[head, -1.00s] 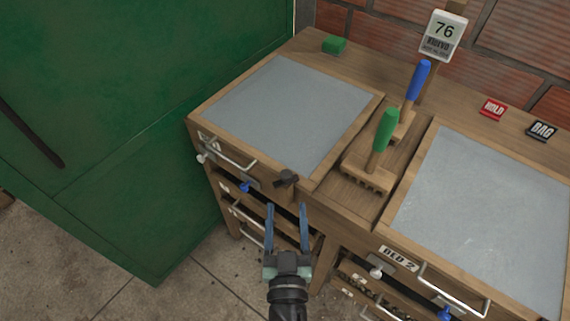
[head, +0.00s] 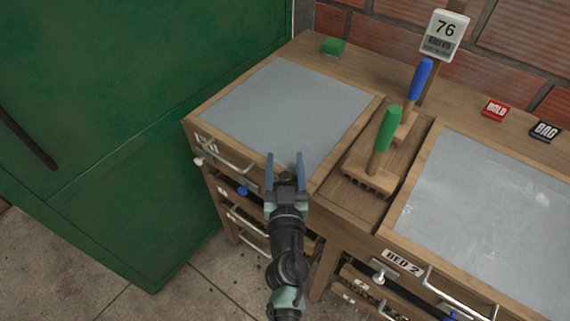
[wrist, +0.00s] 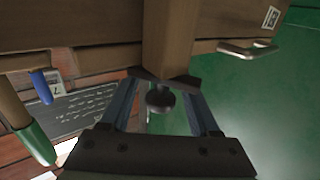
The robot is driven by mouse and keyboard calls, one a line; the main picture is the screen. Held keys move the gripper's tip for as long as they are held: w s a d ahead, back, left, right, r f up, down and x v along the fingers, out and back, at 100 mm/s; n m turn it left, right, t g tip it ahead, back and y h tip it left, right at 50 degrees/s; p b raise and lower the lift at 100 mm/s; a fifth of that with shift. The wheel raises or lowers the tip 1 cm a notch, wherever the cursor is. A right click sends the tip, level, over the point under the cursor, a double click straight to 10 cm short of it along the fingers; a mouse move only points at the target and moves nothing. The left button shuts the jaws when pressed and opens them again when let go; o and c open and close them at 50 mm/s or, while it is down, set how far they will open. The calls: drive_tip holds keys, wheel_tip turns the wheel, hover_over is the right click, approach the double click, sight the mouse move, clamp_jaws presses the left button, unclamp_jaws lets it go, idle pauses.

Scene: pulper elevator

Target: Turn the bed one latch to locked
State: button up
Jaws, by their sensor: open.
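The bed one latch (head: 285,178) is a small dark piece at the front right corner of the left bed (head: 283,112). In the wrist view, its dark round knob (wrist: 160,99) shows between my fingers, in front of a wooden post. My gripper (head: 285,158) is open, with its blue fingers on either side of the latch. The open gripper also shows in the wrist view (wrist: 160,108). I cannot tell whether the fingers touch the latch. The head view shows the latch mostly hidden by my gripper.
A green-handled rake (head: 387,130) and a blue-handled tool (head: 420,80) stand between the beds. Bed two (head: 490,215) lies to the right. A green wall or cabinet (head: 120,110) is at left.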

drive_tip(key=shift+c, duration=0.2)
clamp_jaws()
drive_tip(key=shift+r+p, duration=0.1)
drive_tip(key=shift+p, duration=0.25)
drive_tip(key=y+p, duration=0.1)
drive_tip(key=n+p, duration=0.1)
drive_tip(key=p, duration=0.1)
drive_tip(key=shift+a+r+y, duration=0.15)
drive_tip(key=shift+r+y, duration=0.15)
drive_tip(key=shift+y, duration=0.1)
drive_tip(key=n+y+p, duration=0.1)
drive_tip(key=y+p, duration=0.1)
drive_tip(key=p, duration=0.1)
drive_tip(key=shift+a+n+g, duration=0.15)
drive_tip(key=shift+n+g, duration=0.15)
drive_tip(key=y, duration=0.1)
drive_tip(key=n+y+p, duration=0.1)
drive_tip(key=n+g+y+p, duration=0.1)
drive_tip(key=shift+a+f, duration=0.2)
drive_tip(key=shift+a, duration=0.05)
drive_tip(key=shift+s+a+f+n+g+y, duration=0.1)
drive_tip(key=shift+n+g+y, duration=0.2)
drive_tip(key=shift+y, duration=0.2)
drive_tip(key=shift+s+a+f+n+g+y, duration=0.1)
drive_tip(key=shift+n+g+y, duration=0.1)
drive_tip(key=shift+n+y, duration=0.25)
drive_tip(key=shift+y, duration=0.25)
